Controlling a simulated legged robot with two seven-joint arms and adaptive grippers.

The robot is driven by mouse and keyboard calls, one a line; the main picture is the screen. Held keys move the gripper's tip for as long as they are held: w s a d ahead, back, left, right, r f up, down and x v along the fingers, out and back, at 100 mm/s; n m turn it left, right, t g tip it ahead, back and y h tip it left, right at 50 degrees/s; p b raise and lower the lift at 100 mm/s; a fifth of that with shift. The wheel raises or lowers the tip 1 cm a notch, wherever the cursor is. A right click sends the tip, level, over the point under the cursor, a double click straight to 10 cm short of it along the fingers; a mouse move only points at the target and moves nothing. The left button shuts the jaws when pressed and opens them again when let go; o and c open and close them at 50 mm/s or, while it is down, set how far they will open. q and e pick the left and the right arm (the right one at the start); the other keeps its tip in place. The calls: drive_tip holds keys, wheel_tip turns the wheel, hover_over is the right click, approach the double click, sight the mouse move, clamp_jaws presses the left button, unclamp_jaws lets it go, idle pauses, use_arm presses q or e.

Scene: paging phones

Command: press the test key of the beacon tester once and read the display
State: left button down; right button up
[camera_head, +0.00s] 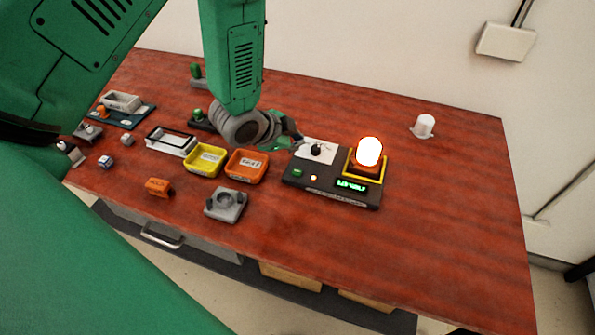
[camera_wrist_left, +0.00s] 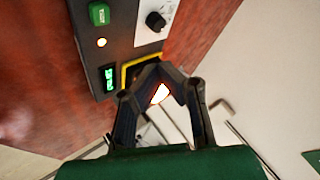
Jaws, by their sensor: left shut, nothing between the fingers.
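The beacon tester (camera_head: 330,195) is a dark box on the red-brown table. Its green test key (camera_head: 297,173) is at the box's left; it also shows at the wrist view's top left (camera_wrist_left: 99,14). The display (camera_head: 350,185) glows with green characters too small to read surely; the wrist view shows it sideways (camera_wrist_left: 109,78). A brightly lit beacon (camera_head: 369,152) stands in the yellow-edged socket (camera_head: 379,172). My left gripper (camera_head: 297,138) is shut and empty, behind and above the tester, apart from the key. In the wrist view, its fingers (camera_wrist_left: 160,70) partly hide the beacon (camera_wrist_left: 160,93).
A white panel with a black knob (camera_head: 316,150) adjoins the tester. Orange (camera_head: 247,179) and yellow (camera_head: 206,173) trays stand to its left, a grey fixture (camera_head: 226,216) in front of them. A white beacon (camera_head: 424,126) stands at the back right. The table's right side is largely clear.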

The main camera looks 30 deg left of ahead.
sight(297, 171)
use_arm(q)
wheel_tip(297, 171, down, 7)
drive_tip(key=b, duration=0.5)
drive_tip(key=shift+s+d, duration=0.1)
drive_tip(key=shift+a+f+b, duration=0.2)
drive_tip(key=shift+f+b, duration=0.3)
drive_tip(key=shift+f, duration=0.05)
drive_tip(key=shift+d+r, duration=0.1)
drive_tip(key=shift+d, duration=0.2)
drive_tip(key=shift+a, duration=0.2)
drive_tip(key=shift+d, duration=0.1)
drive_tip(key=shift+f, duration=0.2)
drive_tip(key=shift+s+f, duration=0.1)
drive_tip(key=shift+f, duration=0.1)
